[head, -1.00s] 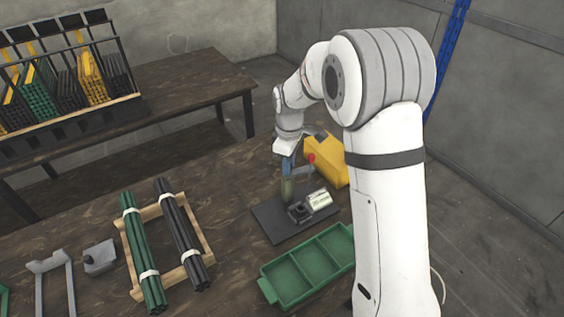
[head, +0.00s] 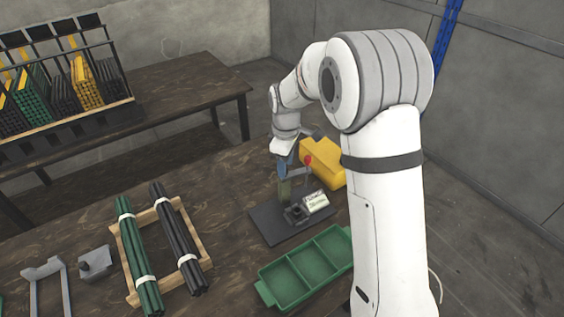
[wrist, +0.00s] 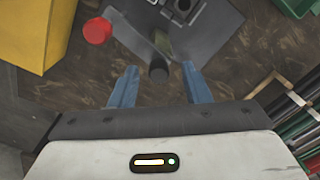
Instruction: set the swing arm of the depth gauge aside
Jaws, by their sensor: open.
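The rivet press stands on a dark base plate (head: 262,222), with a black block and a pale labelled block (head: 315,202) on it. An olive upright piece (head: 285,190) stands below my gripper (head: 283,168). In the wrist view my gripper (wrist: 158,86) is open, its blue fingers on either side of a dark round end (wrist: 158,71). I see gaps on both sides of that end. I cannot tell which part is the depth gauge's swing arm.
A yellow box (head: 322,160) stands close behind the press. A green divided tray (head: 306,268) lies in front. A wooden rack (head: 131,265) with green and black rod bundles is at left, with grey metal pieces beyond it.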

